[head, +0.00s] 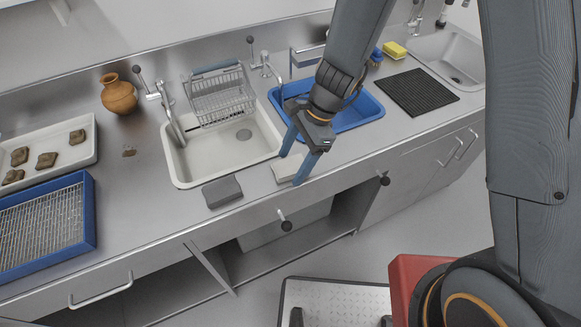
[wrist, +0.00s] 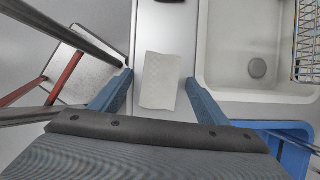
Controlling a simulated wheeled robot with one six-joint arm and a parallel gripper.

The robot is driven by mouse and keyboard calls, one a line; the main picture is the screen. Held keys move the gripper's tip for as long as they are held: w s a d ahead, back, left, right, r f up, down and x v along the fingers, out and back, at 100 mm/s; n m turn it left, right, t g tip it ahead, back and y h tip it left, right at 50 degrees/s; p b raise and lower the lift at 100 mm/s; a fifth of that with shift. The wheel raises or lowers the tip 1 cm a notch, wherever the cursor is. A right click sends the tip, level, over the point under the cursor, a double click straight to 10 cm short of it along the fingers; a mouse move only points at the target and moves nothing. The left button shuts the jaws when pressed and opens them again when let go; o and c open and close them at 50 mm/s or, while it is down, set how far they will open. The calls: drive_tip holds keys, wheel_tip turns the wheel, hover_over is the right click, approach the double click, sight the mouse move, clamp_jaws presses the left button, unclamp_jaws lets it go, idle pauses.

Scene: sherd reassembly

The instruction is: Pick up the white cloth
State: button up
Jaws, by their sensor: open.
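The white cloth (head: 286,168) lies flat on the steel counter at the front edge, just right of the white sink. In the head view my gripper's fingers partly cover it. My gripper (head: 293,162) is open and points down over the cloth. In the wrist view the cloth (wrist: 160,82) is a pale rectangle lying between the two blue fingertips of my gripper (wrist: 158,92). There is a gap on each side, and the fingers do not appear to touch it.
A grey block (head: 222,191) lies left of the cloth. The white sink (head: 177,178) with a wire rack (head: 222,97) is behind. A blue basin (head: 357,115) stands to the right. A blue-framed tray (head: 90,212), sherds and a clay pot (head: 118,95) are at left.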

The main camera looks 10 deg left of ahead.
sight(293, 165)
drive_tip(key=shift+c, duration=0.2)
drive_tip(key=c, duration=1.1)
drive_tip(key=shift+r+b, duration=0.65)
drive_tip(key=shift+r, duration=4.4)
